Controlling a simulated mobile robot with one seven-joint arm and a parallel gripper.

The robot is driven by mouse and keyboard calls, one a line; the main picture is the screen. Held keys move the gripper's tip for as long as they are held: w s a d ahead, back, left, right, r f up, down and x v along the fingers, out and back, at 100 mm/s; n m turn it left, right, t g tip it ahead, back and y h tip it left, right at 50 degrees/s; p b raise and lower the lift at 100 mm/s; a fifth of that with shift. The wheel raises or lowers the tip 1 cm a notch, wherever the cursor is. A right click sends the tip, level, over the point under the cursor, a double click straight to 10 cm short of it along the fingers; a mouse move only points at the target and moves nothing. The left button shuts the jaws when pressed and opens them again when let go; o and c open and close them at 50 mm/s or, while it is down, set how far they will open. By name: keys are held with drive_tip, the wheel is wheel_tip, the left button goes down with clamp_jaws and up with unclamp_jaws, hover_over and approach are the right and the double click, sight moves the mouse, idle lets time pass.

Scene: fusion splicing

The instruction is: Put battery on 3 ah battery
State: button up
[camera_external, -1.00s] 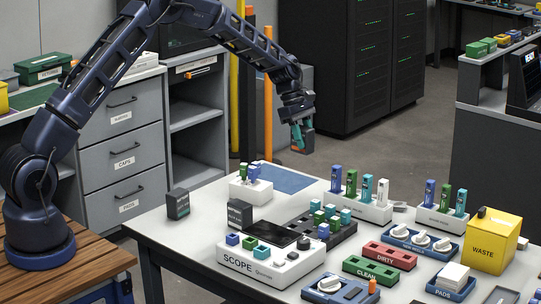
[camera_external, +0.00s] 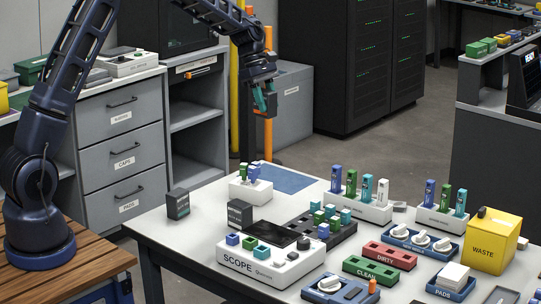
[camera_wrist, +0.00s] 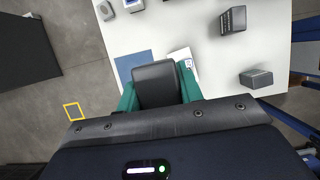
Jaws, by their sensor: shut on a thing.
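Two similar dark batteries stand apart on the table. One (camera_external: 177,203) is at the left edge; the other (camera_external: 239,213) is nearer the scope box. In the wrist view they show at the right, the edge one (camera_wrist: 256,78) and the inner one (camera_wrist: 232,20). Their labels are too small to read.
A white holder (camera_external: 250,190) with small plugs and a blue mat (camera_external: 287,179) lie at the table's far side. The scope box (camera_external: 270,268) and a dark tray (camera_external: 325,237) stand nearby. Drawers (camera_external: 122,165) and an open shelf (camera_external: 197,125) stand behind the table.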

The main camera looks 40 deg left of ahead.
drive_tip(key=s+a+r, duration=0.2)
drive_tip(key=s+a, duration=0.1)
drive_tip(key=s, duration=0.3)
drive_tip(key=s+a+r, duration=0.1)
drive_tip(key=s+a, duration=0.2)
drive_tip(key=s, duration=0.3)
hover_over(179, 193)
wheel_tip(179, 193, down, 20)
drive_tip(key=shift+w+r, duration=0.1)
drive_tip(key=shift+r, duration=0.05)
drive_tip(key=shift+a+f, duration=0.1)
drive_tip(key=shift+f, duration=0.1)
drive_tip(key=o, duration=1.2)
drive_tip(key=shift+c, duration=0.2)
drive_tip(key=shift+r, duration=0.1)
drive_tip(key=v, duration=1.1)
drive_tip(key=s+r+m+t+y, duration=0.4)
drive_tip(key=s+r+m, duration=1.3)
drive_tip(key=s+r, duration=0.4)
drive_tip(key=shift+s+r+m+t, duration=0.3)
drive_tip(key=shift+s+r+m, duration=0.1)
drive_tip(key=shift+s, duration=0.65)
